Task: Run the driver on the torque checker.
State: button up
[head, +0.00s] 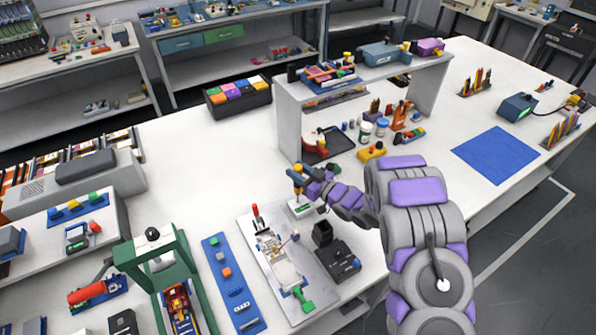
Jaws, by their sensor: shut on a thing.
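My gripper (308,178) is at the centre of the head view, at the end of my purple and grey arm. It is shut on the driver (298,171), which has a yellow top and an orange body and stands roughly upright. Below it is a small white block with a green patch, which looks like the torque checker (304,209). The driver's lower end is right over or on this block; I cannot tell whether they touch.
A grey plate (262,248) with a red-handled fixture lies just left. A black box device (338,262) stands in front. A white shelf (287,125) stands behind. A blue mat (497,154) lies at right. The white table between shelf and mat is partly free.

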jog(key=shift+f, duration=0.4)
dwell(0.8)
jog(key=shift+r, duration=0.1)
jog(key=shift+r+p, duration=2.15)
jog(key=shift+r, duration=1.45)
jog(key=w+d+r+m+t+h, duration=0.65)
jog(key=d+r, duration=0.25)
jog(key=r, duration=0.2)
jog(key=s+d+r+m+h+b, duration=0.1)
jog(key=d+r+m+h, duration=0.3)
jog(key=d+r+h, duration=0.4)
notch_tip(320, 180, up, 2)
jog(key=shift+s+d+r+t, duration=0.2)
jog(key=shift+d+t, duration=0.15)
jog(key=shift+d, duration=0.7)
